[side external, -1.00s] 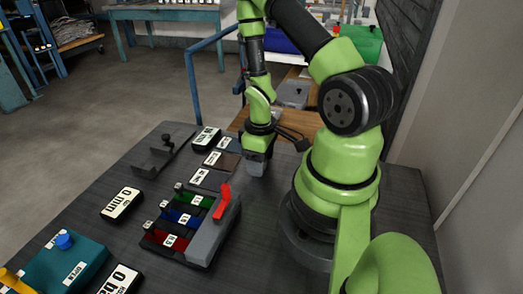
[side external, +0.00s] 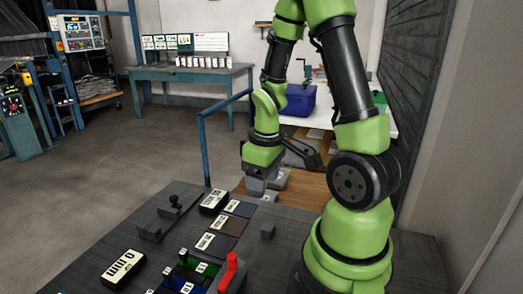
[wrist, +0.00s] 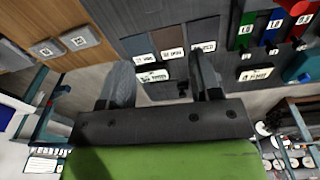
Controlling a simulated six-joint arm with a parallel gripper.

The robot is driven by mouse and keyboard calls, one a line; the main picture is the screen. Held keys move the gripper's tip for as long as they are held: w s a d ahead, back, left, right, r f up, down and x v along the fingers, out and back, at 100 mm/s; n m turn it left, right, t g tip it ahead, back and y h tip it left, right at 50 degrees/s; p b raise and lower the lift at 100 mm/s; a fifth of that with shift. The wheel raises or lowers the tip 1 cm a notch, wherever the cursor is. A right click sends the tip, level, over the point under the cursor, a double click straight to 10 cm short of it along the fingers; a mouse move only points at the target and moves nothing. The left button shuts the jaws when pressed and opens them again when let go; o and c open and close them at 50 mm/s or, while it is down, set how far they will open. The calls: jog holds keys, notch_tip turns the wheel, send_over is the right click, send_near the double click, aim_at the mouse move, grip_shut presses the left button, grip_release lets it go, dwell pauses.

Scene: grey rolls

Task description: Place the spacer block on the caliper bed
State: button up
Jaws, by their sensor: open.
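A fixture with coloured lanes (side external: 187,274) and a red lever (side external: 231,268) stands at the front. Label plates (side external: 122,268) lie around it. Grey labelled blocks (wrist: 48,48) rest on a wooden surface. A blue rail (side external: 203,140) stands behind the worktop.

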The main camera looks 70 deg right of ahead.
jog(key=w+a+r+m+t, duration=0.1)
jog(key=a+r+t, duration=0.2)
jog(key=a+r, duration=0.3)
notch_tip(320, 180, up, 4)
jog(key=shift+w+a+r+m, duration=0.1)
jog(key=shift+w+a+m, duration=0.2)
jog(key=shift+a, duration=0.05)
jog(key=s+a+r+t, duration=0.1)
jog(key=a+r, duration=0.1)
jog(key=s+a+r+m+t+y, duration=0.1)
jog(key=s+a+r, duration=0.1)
jog(key=a, duration=0.1)
jog(key=s+a+r+t+y, duration=0.1)
jog(key=s+a+r, duration=0.1)
jog(key=r, duration=0.1)
jog(key=shift+s+a, duration=0.1)
jog(key=shift+a, duration=0.1)
jog(key=shift+m, duration=0.3)
